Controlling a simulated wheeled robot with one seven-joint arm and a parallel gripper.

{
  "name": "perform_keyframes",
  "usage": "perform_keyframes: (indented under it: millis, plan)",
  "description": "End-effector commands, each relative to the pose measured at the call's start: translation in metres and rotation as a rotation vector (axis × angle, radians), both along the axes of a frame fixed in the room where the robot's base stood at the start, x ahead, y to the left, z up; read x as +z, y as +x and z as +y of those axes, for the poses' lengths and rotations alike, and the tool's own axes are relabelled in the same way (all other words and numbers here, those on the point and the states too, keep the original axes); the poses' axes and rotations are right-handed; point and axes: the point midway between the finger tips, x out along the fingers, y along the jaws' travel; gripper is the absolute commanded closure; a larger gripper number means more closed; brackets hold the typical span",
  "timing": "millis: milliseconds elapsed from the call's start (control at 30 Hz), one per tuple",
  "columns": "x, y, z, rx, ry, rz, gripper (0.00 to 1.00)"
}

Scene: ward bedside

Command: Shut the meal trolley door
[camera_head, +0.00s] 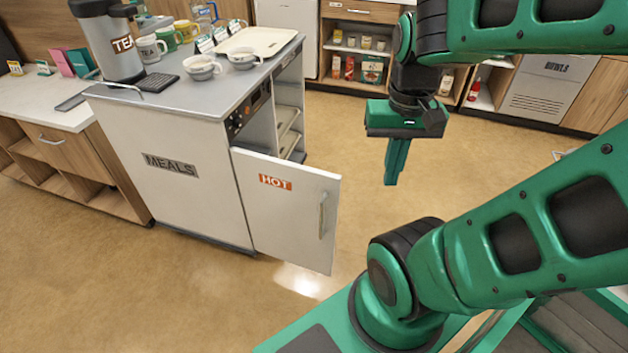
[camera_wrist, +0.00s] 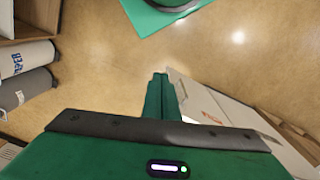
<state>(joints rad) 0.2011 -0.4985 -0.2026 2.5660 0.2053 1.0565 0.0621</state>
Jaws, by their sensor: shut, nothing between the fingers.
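The meal trolley (camera_head: 175,165) is a white cabinet marked MEALS, standing left of centre in the head view. Its door (camera_head: 290,215), marked HOT, stands open, swung outward to the right, with a vertical handle (camera_head: 323,214) near its free edge. Shelves show in the open side behind the door. My gripper (camera_head: 393,182) points down with its fingers closed and empty, to the right of the door and apart from it in the head view. In the wrist view the closed fingertips (camera_wrist: 160,75) appear beside the white door (camera_wrist: 205,100).
The trolley top holds a tea urn (camera_head: 110,42), mugs, bowls and a tray (camera_head: 258,41). A low wooden unit (camera_head: 75,165) stands to the left. Shelving (camera_head: 355,65) and a bowls cabinet (camera_head: 540,92) line the back. Open floor (camera_head: 350,130) lies behind the door and around my gripper.

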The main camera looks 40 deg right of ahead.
Motion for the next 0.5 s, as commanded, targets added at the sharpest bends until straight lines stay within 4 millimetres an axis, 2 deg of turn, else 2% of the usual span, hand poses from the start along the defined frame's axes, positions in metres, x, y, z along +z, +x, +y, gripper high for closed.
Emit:
perform_keyframes:
  millis: [33, 167, 333, 500]
  plan:
    - [-0.002, 0.006, 0.004, -0.031, -0.012, 0.014, 1.00]
    - [-0.009, 0.028, 0.001, -0.218, -0.073, 0.051, 1.00]
    - [-0.022, 0.066, 0.002, -0.524, -0.193, 0.063, 1.00]
    - [-0.039, 0.105, 0.012, -0.815, -0.321, 0.017, 1.00]
